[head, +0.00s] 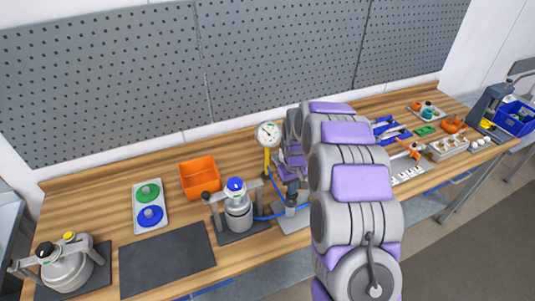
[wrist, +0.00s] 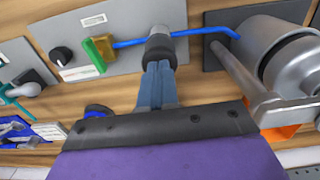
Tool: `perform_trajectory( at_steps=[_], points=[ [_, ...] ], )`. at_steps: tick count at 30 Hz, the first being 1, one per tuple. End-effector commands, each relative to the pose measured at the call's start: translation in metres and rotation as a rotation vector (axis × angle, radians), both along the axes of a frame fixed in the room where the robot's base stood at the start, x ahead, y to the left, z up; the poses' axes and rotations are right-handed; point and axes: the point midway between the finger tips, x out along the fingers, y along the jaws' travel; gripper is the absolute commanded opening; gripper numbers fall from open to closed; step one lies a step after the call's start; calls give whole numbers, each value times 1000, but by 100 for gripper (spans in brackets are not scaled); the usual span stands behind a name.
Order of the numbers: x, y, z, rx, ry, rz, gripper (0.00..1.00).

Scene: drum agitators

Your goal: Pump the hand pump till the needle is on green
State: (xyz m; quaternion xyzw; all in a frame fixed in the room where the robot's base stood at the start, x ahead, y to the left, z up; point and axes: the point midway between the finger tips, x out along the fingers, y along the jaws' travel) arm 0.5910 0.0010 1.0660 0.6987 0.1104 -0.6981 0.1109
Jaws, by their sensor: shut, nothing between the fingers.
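The pressure gauge (head: 268,134) has a white round face on a yellow post behind the pump; its needle and any green band are too small to read. The hand pump (head: 291,197) stands on a grey plate, partly hidden by my arm. In the wrist view the pump's dark cylindrical part (wrist: 160,48) is right at my fingertips. My gripper (wrist: 158,68) is shut with nothing between its fingers, pointing at that dark part; I cannot tell if it touches. A blue hose (wrist: 215,33) runs from the pump to the steel vessel (wrist: 290,60), which has a blue cap in the head view (head: 236,185).
An orange bin (head: 200,178), a tray with green and blue discs (head: 150,205), a dark mat (head: 167,258) and another vessel (head: 68,268) are to the left. Several small parts and trays are to the right. A pegboard (head: 100,80) stands behind the bench.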

Motion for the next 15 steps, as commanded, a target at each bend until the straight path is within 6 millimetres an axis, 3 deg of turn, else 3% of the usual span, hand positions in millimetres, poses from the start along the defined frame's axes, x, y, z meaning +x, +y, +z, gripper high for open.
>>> perform_trajectory(
  at_steps=[12,15],
  points=[
    [-1,0,-26,0,5,0,0],
    [-1,0,-24,0,4,0,0]
  ],
)
